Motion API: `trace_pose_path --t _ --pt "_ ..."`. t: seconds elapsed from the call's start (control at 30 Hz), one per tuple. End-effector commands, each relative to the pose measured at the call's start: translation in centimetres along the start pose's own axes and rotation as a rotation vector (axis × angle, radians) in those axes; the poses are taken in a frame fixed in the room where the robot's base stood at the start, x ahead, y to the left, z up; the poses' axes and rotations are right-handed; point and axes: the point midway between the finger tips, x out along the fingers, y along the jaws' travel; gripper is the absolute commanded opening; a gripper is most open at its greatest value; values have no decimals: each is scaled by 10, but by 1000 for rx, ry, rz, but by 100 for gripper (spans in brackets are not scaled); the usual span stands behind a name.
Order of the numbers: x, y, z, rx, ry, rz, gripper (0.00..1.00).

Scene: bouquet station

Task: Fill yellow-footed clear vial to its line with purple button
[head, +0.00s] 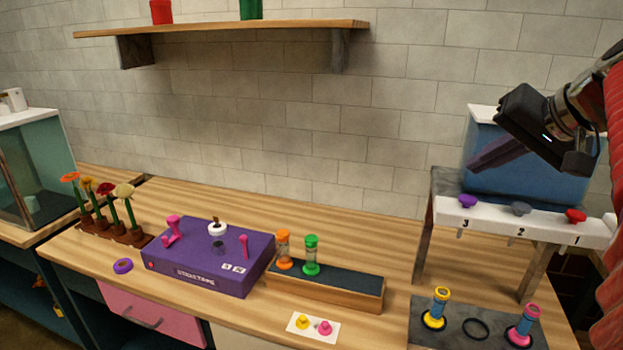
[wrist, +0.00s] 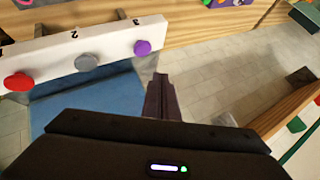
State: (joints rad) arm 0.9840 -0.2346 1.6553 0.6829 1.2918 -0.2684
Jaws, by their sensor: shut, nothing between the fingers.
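The yellow-footed vial (head: 436,307) stands upright on the dark mat at the lower right of the head view. Its body looks blue; I cannot make out its line or fill level. The purple button (head: 467,201) is at the left end of the white dispenser bar, above the number 3. It also shows in the wrist view (wrist: 142,47). My gripper (head: 474,166) is shut and empty, in front of the blue tank and above the purple button in the head view. In the wrist view its fingertips (wrist: 160,78) appear just below the purple button; contact cannot be told.
Grey (head: 521,208) and red (head: 576,216) buttons share the bar. A pink-footed vial (head: 523,326) and an empty dark ring (head: 476,328) are on the mat (head: 455,342). A wooden rack (head: 340,289) with orange and green timers and a purple box (head: 205,262) stand left.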

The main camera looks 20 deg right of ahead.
Motion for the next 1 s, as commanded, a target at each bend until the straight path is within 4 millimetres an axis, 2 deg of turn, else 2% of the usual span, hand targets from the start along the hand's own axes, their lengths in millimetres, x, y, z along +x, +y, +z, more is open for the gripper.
trace_pose_path --t 0.3,1.0 --pt "-12 -8 -9 0 -1 0 0" --pt "-12 -8 -8 0 -1 0 0"
